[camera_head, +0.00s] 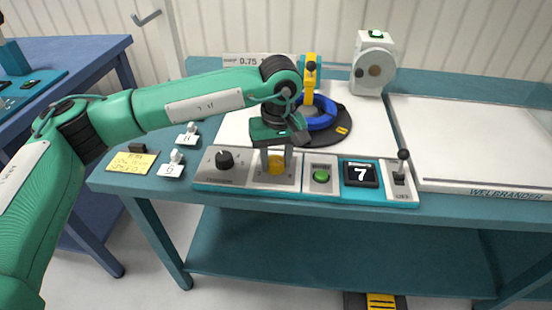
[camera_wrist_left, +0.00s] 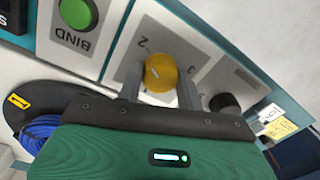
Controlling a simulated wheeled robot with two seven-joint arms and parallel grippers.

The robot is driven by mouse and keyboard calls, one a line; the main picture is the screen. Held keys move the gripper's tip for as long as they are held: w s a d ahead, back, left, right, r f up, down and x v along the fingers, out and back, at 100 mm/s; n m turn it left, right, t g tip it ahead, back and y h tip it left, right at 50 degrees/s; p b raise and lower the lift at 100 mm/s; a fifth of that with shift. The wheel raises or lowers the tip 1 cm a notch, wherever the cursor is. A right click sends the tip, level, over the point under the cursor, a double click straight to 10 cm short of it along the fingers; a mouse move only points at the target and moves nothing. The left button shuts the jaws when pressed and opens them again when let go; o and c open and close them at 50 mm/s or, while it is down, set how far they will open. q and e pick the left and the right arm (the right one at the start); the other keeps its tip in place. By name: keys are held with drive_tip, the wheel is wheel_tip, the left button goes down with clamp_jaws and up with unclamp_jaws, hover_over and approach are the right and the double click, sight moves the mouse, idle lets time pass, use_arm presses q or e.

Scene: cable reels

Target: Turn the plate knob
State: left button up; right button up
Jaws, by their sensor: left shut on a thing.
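The yellow knob (camera_head: 277,167) is on the front control panel (camera_head: 237,182), on a plate with numbers around it. In the left wrist view the yellow knob (camera_wrist_left: 161,73) shows a light pointer mark; a 2 and a 3 are readable beside it. My left gripper (camera_head: 276,158) reaches down from above, its fingers on either side of the yellow knob, shut on it. In the left wrist view the two fingers of the left gripper (camera_wrist_left: 160,82) flank the knob. The panel's lettering under the knob is too small to read. My right gripper is not in view.
A black knob (camera_head: 224,159) is left of the yellow one. To the right are a green button (camera_head: 321,176), a display (camera_head: 361,174) reading 7 and a lever switch (camera_head: 400,169) marked OFF. A blue cable reel (camera_head: 320,118) stands behind. White tags and a yellow note (camera_head: 131,162) lie left.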

sight(278, 160)
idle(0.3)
use_arm(q)
drive_tip(key=o, duration=1)
wheel_tip(278, 160, up, 14)
drive_tip(key=shift+d+p, duration=0.25)
drive_tip(key=shift+p, duration=0.1)
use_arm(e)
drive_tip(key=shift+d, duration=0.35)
use_arm(q)
drive_tip(key=shift+w+f, duration=0.1)
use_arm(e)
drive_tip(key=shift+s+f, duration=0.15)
